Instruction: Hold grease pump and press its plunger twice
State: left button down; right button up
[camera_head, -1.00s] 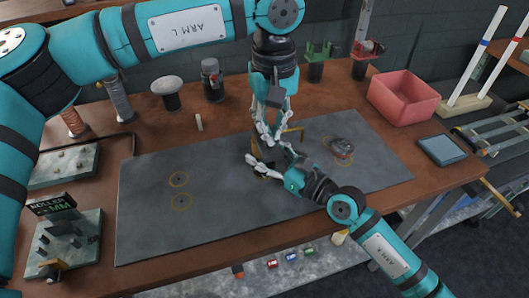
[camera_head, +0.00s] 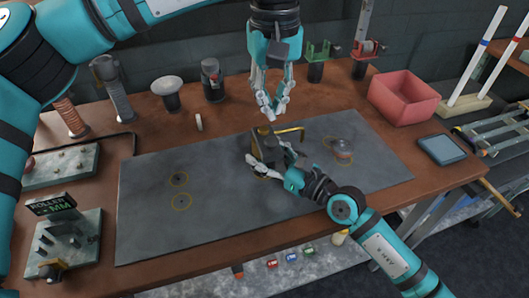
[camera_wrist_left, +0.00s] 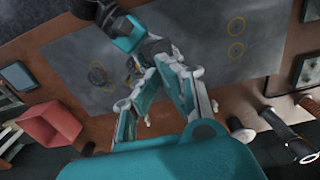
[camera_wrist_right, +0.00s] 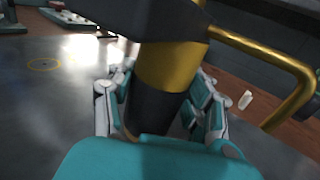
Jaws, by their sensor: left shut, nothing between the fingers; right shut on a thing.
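The grease pump (camera_head: 265,147) stands upright on the grey mat, with a dark body, a brass neck and a bent brass spout. It fills the middle of the right wrist view, where its brass neck (camera_wrist_right: 170,68) and dark lower body show. My right gripper (camera_head: 262,170) is shut around the pump's body from the front right. My left gripper (camera_head: 271,115) is shut and empty, above and slightly behind the pump, apart from it. It also shows in the left wrist view (camera_wrist_left: 158,50). The pump is mostly hidden behind the arms there.
The grey mat (camera_head: 225,190) is mostly clear, with yellow ring marks. A red bin (camera_head: 403,98) and a blue-grey pad (camera_head: 442,149) stand at the right. Several holders line the back; a roller fixture (camera_head: 65,245) stands front left.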

pick_arm(q)
notch_tip(320, 180, up, 12)
dwell(0.5)
pick_arm(e)
jog(key=o, duration=1.6)
jog(key=v, duration=1.2)
jog(key=shift+s, duration=0.1)
